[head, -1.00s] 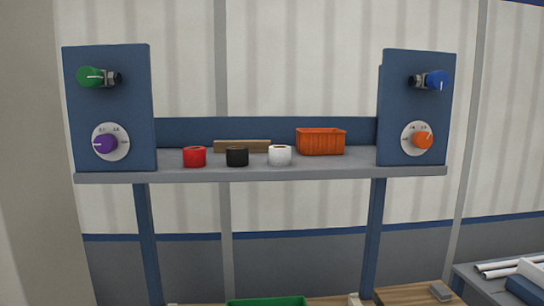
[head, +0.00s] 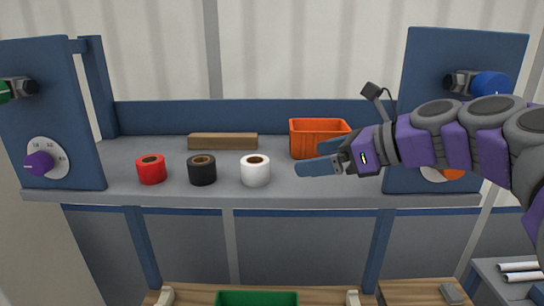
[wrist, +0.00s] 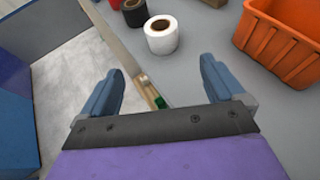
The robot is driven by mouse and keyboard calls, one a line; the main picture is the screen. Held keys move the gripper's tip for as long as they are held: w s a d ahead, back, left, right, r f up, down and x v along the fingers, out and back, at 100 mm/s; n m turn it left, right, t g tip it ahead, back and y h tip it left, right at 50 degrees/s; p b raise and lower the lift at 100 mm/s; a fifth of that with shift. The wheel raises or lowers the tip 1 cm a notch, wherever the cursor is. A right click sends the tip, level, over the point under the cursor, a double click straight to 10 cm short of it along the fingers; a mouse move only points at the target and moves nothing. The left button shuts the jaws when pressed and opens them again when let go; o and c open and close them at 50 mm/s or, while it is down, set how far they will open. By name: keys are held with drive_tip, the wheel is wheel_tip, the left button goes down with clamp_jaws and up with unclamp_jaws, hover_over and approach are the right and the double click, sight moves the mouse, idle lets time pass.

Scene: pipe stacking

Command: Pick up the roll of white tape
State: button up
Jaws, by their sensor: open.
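The roll of white tape (head: 255,171) stands on the grey shelf (head: 290,187), at the right end of a row with a black roll (head: 202,170) and a red roll (head: 151,170). In the wrist view the white roll (wrist: 161,36) lies ahead of my gripper, between the lines of its two fingers. My gripper (head: 318,165) reaches in from the right in the head view, to the right of the white roll and apart from it. The wrist view shows its blue fingers (wrist: 160,84) spread, with nothing between them.
An orange bin (head: 318,138) stands behind my gripper on the shelf; it also shows at right in the wrist view (wrist: 285,42). A wooden block (head: 222,141) lies behind the rolls. Blue side panels with knobs flank the shelf. A green bin (head: 257,298) is below.

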approach(262, 161)
drive_tip(key=w+a+f+b, duration=0.1)
drive_tip(key=w+a+f, duration=0.1)
drive_tip(key=f, duration=0.1)
drive_tip(key=shift+w+a, duration=0.35)
drive_tip(key=a, duration=0.2)
drive_tip(key=w+a+f, duration=0.1)
drive_tip(key=a, duration=0.1)
drive_tip(key=w+a, duration=0.1)
drive_tip(key=a, duration=0.1)
drive_tip(key=shift+w+a+f, duration=0.15)
drive_tip(key=shift+w+a, duration=0.05)
drive_tip(key=shift+a, duration=0.05)
drive_tip(key=shift+w+a+f, duration=0.1)
drive_tip(key=shift+w+f, duration=0.05)
drive_tip(key=shift+w, duration=0.2)
drive_tip(key=shift+d, duration=0.3)
drive_tip(key=shift+c, duration=0.3)
drive_tip(key=shift+a, duration=0.6)
drive_tip(key=c, duration=0.8)
drive_tip(key=shift+d, duration=0.2)
drive_tip(key=shift+c, duration=1.2)
drive_tip(key=shift+d, duration=0.2)
